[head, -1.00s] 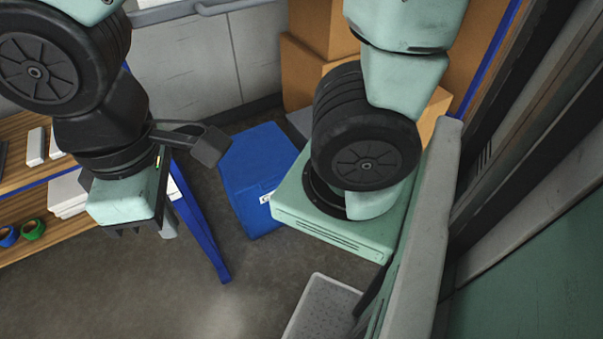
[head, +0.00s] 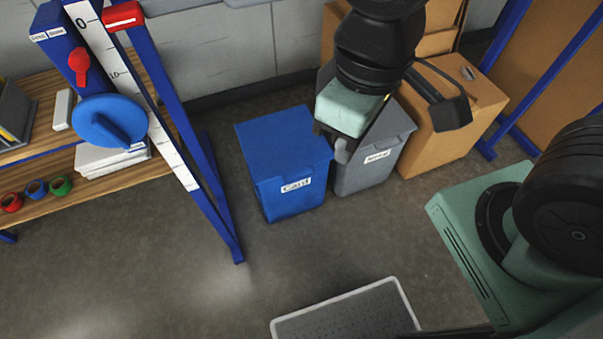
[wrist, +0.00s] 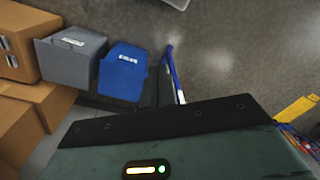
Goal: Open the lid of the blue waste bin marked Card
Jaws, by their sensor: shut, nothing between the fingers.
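The blue waste bin (head: 291,203) marked Card stands on the floor near the middle of the head view. Its flat blue lid (head: 276,137) is down. It also shows in the wrist view (wrist: 120,82), left of centre, with its white label. My gripper (head: 336,140) is shut and empty. In the head view it appears at the bin's right rear, overlapping the grey bin; its height above the bins is hard to judge. The gripper hand hides part of the grey bin's top. The fingertips are dark and partly unclear, and the wrist view shows only the hand's body.
A grey bin (head: 368,177) stands right beside the blue one, with cardboard boxes (head: 452,132) further right. A blue-framed stand with a ruler (head: 160,140) and wooden shelves (head: 100,182) are at left. A grey tray (head: 345,315) lies in front. Floor before the bins is clear.

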